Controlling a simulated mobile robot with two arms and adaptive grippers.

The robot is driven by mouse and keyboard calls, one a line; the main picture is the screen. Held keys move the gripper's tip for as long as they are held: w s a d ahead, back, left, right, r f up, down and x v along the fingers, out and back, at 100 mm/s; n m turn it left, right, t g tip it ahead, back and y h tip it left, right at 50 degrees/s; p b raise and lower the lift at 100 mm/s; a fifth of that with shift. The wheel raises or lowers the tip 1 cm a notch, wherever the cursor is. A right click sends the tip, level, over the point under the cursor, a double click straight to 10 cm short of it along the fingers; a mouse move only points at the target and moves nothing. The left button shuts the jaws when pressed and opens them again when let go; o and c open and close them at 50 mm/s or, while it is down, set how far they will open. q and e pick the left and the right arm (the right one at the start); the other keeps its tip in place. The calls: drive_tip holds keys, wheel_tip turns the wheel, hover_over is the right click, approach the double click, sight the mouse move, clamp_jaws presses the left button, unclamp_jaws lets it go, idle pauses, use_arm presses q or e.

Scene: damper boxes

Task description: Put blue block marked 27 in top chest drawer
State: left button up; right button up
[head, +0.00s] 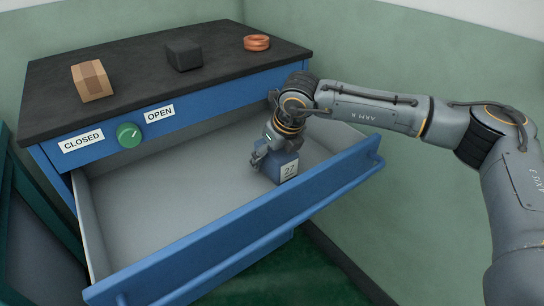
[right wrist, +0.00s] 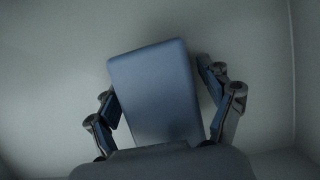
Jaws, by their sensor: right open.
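The blue block marked 27 (head: 284,168) is inside the pulled-out top drawer (head: 150,200) of the blue chest, toward the drawer's right end. My right gripper (head: 265,155) is down in the drawer at the block, with its fingers open. In the right wrist view the block (right wrist: 157,95) stands between the two spread fingers of the right gripper (right wrist: 165,108); the right finger shows a gap, and the left finger's contact is hard to tell. The block's lower part is hidden there by the gripper body. My left gripper is not in view.
A green knob (head: 129,135) sits between the CLOSED and OPEN labels. The drawer's left part is empty.

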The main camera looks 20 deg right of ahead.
drive_tip(key=v, duration=0.6)
drive_tip(key=shift+r+p, duration=0.15)
drive_tip(key=shift+p, duration=0.25)
drive_tip(key=v, duration=0.4)
drive_tip(key=shift+r, duration=0.15)
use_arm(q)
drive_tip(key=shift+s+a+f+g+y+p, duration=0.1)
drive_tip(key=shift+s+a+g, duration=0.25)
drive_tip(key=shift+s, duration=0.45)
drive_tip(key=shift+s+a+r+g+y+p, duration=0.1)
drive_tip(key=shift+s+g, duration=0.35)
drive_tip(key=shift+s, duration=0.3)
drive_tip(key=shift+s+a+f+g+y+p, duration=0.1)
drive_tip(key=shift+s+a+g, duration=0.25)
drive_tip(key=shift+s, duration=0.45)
use_arm(e)
drive_tip(key=shift+s+r, duration=0.35)
drive_tip(key=shift+r, duration=0.25)
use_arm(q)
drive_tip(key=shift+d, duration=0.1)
